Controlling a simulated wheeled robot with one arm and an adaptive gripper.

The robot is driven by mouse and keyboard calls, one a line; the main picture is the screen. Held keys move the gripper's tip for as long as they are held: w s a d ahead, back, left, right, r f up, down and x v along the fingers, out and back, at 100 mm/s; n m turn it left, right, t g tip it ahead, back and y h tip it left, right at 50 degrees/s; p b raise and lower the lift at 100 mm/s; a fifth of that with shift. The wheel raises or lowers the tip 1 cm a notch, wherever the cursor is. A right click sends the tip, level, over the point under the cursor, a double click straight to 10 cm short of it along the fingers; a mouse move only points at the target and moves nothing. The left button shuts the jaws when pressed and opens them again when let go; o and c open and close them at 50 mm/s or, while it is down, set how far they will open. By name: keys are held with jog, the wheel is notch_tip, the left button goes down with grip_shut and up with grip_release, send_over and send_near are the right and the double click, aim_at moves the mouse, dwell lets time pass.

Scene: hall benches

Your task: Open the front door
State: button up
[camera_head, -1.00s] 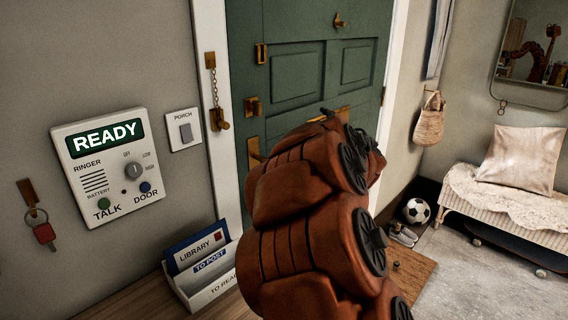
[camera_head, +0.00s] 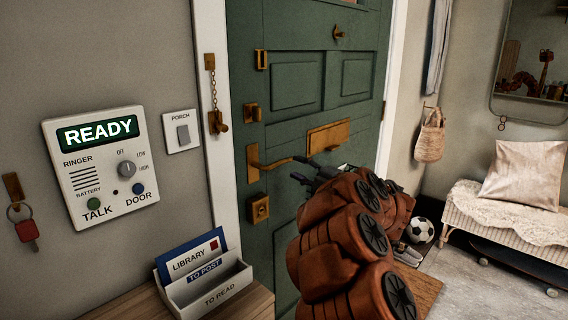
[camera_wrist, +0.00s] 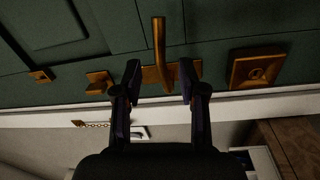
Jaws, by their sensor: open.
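The green front door (camera_head: 300,90) looks shut in its white frame. Its brass lever handle (camera_head: 268,164) points right in the head view, with a square brass lock (camera_head: 260,209) below and a small brass latch (camera_head: 252,112) above. My gripper (camera_head: 303,172) is open near the lever's free end. In the wrist view, the lever (camera_wrist: 159,45) lies between the two fingers of my gripper (camera_wrist: 160,78) and runs on past them. I cannot tell whether either finger touches it. The door chain (camera_head: 211,85) hangs on the frame, apart from its brass slot (camera_head: 261,59) on the door.
An intercom panel (camera_head: 100,180) reading READY and a porch switch (camera_head: 182,132) are on the left wall. A letter rack (camera_head: 222,289) stands on a wooden top beside the door. A football (camera_head: 422,229) and bench (camera_head: 500,226) are at right.

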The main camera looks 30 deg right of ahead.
aim_at(284, 161)
jog(key=x, duration=0.6)
jog(key=shift+w+a, duration=0.15)
jog(key=shift+w, duration=0.1)
grip_shut()
dwell(0.4)
